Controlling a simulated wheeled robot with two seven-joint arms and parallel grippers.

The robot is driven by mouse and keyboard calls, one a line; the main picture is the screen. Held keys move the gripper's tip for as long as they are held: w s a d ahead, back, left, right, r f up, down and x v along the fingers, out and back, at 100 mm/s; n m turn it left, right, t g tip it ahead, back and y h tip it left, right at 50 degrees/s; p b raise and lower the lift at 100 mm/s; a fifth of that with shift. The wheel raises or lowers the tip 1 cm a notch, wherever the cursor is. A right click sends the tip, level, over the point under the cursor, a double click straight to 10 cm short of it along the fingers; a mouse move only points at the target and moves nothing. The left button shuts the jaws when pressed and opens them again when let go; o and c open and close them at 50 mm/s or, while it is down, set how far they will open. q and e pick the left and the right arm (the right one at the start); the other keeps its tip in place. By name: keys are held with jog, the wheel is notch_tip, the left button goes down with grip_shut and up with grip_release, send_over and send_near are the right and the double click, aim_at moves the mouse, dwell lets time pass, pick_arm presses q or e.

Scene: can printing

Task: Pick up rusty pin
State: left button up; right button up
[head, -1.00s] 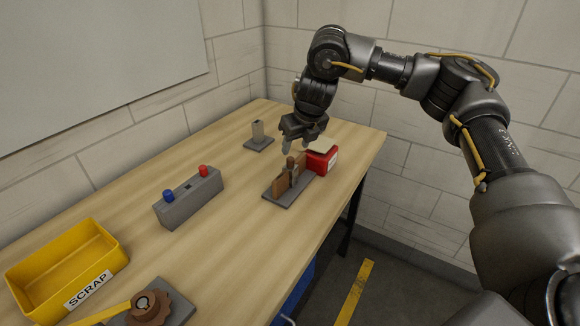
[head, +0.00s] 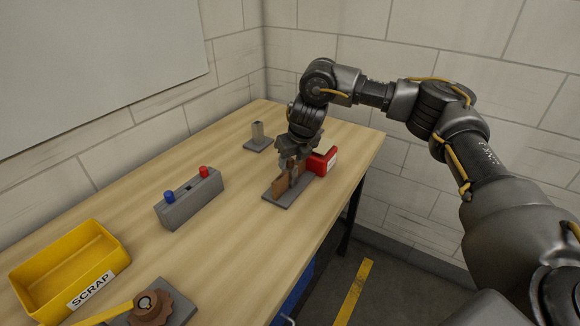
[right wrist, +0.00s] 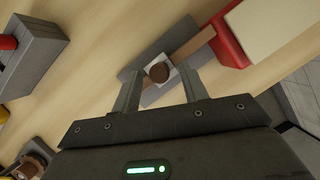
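The rusty pin (right wrist: 158,72) shows in the right wrist view as a round brown top set in a pale block on a grey base. This base (head: 283,203) carries upright brown plates (head: 279,187) on the table in the head view, where my gripper hides most of the pin. My right gripper (head: 292,164) points down over the base. In the right wrist view my right gripper (right wrist: 158,88) has its fingers apart, one to each side of the pin, with gaps left. It holds nothing. My left gripper is not in view.
A red box (head: 325,161) stands close behind the base to the right. A grey block with blue and red buttons (head: 189,198), a small grey post (head: 258,134), a yellow SCRAP bin (head: 106,253) and a brown wheel (head: 153,310) are also on the table.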

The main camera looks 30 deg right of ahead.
grip_shut()
jog(key=shift+r, duration=0.1)
jog(key=shift+r, duration=0.3)
notch_tip(320, 180, up, 17)
jog(key=p, duration=0.7)
jog(key=shift+f+p, duration=0.15)
jog(key=shift+p, duration=0.2)
dwell(0.6)
